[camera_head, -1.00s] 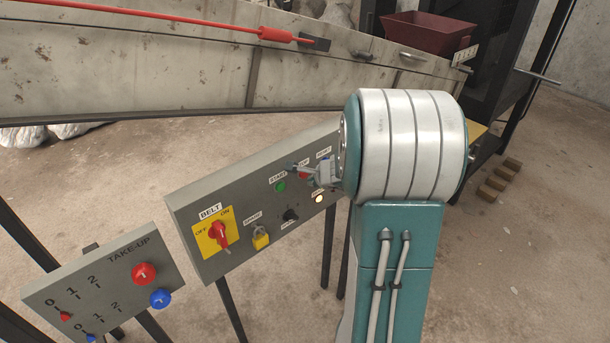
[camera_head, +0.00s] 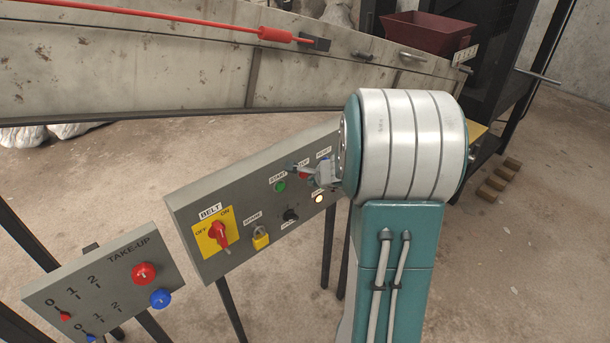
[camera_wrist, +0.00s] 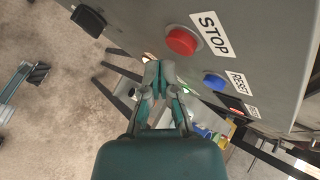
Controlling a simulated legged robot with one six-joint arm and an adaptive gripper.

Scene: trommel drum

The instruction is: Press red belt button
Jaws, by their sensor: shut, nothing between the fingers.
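The red button (camera_wrist: 182,41) beside the STOP label is on the grey control panel (camera_wrist: 260,30) in the wrist view. My gripper (camera_wrist: 158,72) is shut and empty. In the head view my arm hides the panel's right end.
A blue RESET button (camera_wrist: 214,82) sits near the red one. The panel also has a green start button (camera_head: 280,187), a red BELT switch (camera_head: 219,233) and a yellow padlock (camera_head: 261,239). A take-up panel (camera_head: 105,285) stands at lower left.

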